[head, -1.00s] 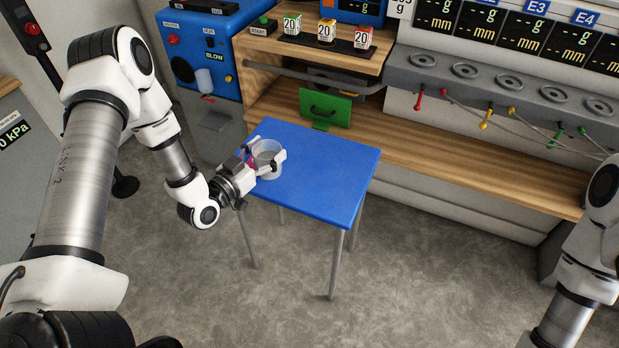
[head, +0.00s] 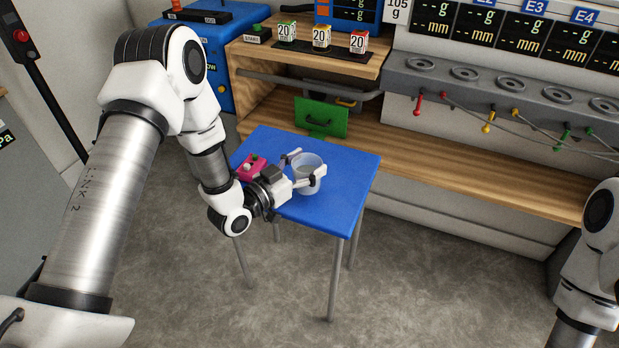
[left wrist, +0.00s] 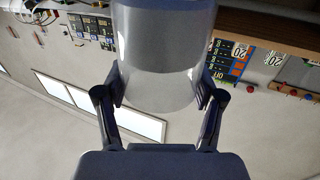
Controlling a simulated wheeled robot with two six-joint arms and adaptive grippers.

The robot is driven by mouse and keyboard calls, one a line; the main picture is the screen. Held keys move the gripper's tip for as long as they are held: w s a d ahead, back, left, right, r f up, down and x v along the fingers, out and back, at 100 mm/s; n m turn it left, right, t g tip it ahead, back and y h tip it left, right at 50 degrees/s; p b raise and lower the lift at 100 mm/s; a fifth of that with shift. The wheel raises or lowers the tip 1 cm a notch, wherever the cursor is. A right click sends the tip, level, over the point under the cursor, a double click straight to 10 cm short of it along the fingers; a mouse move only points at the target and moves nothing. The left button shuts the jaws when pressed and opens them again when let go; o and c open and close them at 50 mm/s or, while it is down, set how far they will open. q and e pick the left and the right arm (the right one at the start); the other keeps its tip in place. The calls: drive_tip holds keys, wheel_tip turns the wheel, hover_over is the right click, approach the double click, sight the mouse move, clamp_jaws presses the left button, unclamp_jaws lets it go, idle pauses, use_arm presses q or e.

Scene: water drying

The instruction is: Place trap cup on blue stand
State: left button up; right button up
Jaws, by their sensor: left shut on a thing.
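The trap cup (head: 307,176) is a clear, pale cup over the blue stand (head: 335,205), a small blue-topped table with grey legs. My left gripper (head: 305,170) is shut on the cup, one finger on each side. The cup is upright in the head view; I cannot tell whether its base touches the blue top. In the left wrist view the cup (left wrist: 163,50) fills the space between the fingers. My right gripper is out of view; only part of my right arm shows at the right edge.
A pink box (head: 250,167) with a button sits on the blue top behind my left gripper. A wooden bench (head: 430,139) with a green panel (head: 320,118) stands behind the stand. Blue top at the front right is bare.

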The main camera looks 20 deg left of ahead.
use_arm(q)
drive_tip(key=shift+w+d+f, duration=0.25)
drive_tip(key=shift+w+d, duration=0.05)
drive_tip(key=shift+d, duration=0.05)
wheel_tip(320, 180, down, 3)
drive_tip(key=shift+r+b, duration=0.15)
drive_tip(key=shift+b, duration=0.3)
drive_tip(key=shift+f, duration=0.3)
drive_tip(key=o, duration=1.2)
